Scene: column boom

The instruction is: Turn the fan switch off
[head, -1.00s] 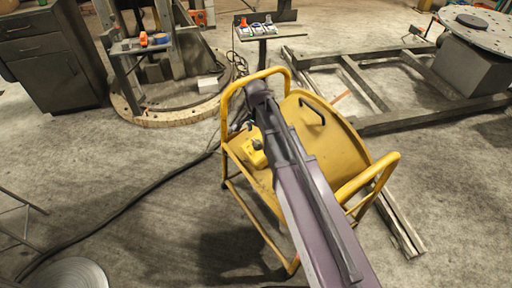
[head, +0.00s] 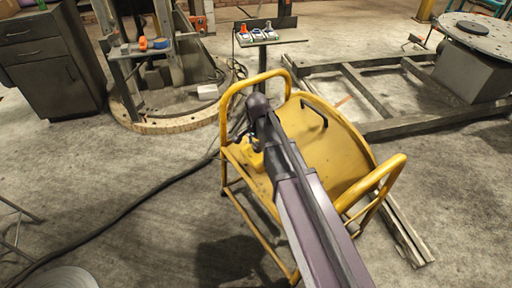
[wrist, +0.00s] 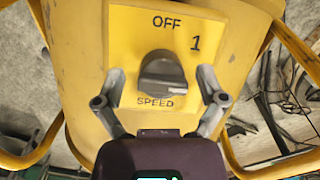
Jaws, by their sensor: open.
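The yellow drum fan (head: 345,145) stands in a yellow tube frame in the head view, with a small yellow switch box on its near side, partly behind my arm. In the wrist view the yellow switch plate (wrist: 127,35) carries the words OFF and SPEED and a figure 1. The dark rotary knob (wrist: 163,72) sits between OFF above and SPEED below; I cannot tell its exact setting. My gripper (wrist: 160,76) is open, one finger on each side of the knob, with gaps showing between fingers and knob. In the head view my arm largely hides the gripper.
Yellow frame tubes (head: 262,82) curve around the fan on both sides. A black cable (head: 130,202) runs across the floor at left. A small stand with coloured items (head: 258,34) is behind the fan. Steel rails (head: 405,235) lie at right. The floor at left is mostly clear.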

